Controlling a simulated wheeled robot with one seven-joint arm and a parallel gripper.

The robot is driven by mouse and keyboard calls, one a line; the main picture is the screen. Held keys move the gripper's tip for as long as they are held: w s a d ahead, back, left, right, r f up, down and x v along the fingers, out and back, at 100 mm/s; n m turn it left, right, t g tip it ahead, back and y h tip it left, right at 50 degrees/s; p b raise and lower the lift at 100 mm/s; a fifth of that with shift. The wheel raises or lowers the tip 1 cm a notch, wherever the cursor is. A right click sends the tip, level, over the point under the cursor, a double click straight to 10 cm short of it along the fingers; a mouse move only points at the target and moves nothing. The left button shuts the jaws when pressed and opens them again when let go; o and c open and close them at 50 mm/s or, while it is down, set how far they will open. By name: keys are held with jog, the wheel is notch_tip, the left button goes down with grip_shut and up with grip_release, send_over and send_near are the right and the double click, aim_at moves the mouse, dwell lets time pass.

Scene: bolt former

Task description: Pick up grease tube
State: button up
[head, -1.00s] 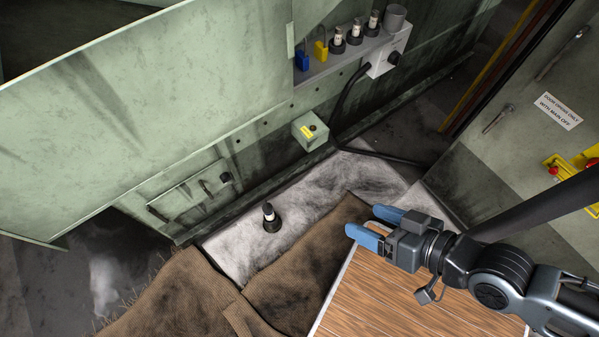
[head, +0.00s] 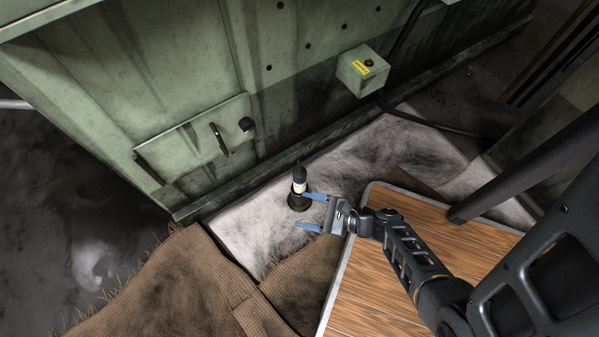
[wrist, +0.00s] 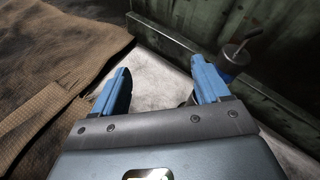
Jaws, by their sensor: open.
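The grease tube (head: 299,185), with a dark pointed top, a pale label and a wide black base, stands upright on the grey-white sheet (head: 245,225) beside the green machine. My gripper (head: 306,210) is open and empty at the tube's lower right. Its upper finger reaches close to the tube in the picture; I cannot tell whether they touch. In the wrist view, what looks like the tube's top (wrist: 235,53) shows just past the right finger. Its lower part is mostly hidden behind that finger.
The green machine wall (head: 300,100) rises behind the tube, with a small box (head: 362,72) and a hatch (head: 195,140) with handle. Brown sacking (head: 170,290) lies at lower left. A wood-topped surface (head: 390,260) lies under my arm.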

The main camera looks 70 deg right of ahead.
aim_at(305, 180)
jog(key=d+f+m+t+h+b, duration=0.1)
jog(key=d+m, duration=0.1)
jog(key=d, duration=0.1)
jog(key=d+f+m+t+h+b, duration=0.1)
jog(key=d+m+b, duration=0.1)
jog(key=w+d+f+m+t+h+b, duration=0.1)
jog(key=d+h, duration=0.1)
jog(key=d, duration=0.1)
jog(key=shift+d+f+m, duration=0.3)
jog(key=shift+d+m, duration=0.05)
jog(key=shift+m, duration=0.05)
jog(key=shift+w+d+b, duration=0.15)
jog(key=shift+w+b, duration=0.15)
jog(key=w+b, duration=0.1)
jog(key=w, duration=0.2)
jog(key=w+d+b, duration=0.1)
jog(key=w, duration=0.1)
jog(key=shift+w+d+f, duration=0.1)
jog(key=shift+w+f, duration=0.1)
jog(key=shift+w, duration=0.2)
jog(key=shift+w+d+r, duration=0.1)
jog(key=shift+w, duration=0.55)
grip_shut()
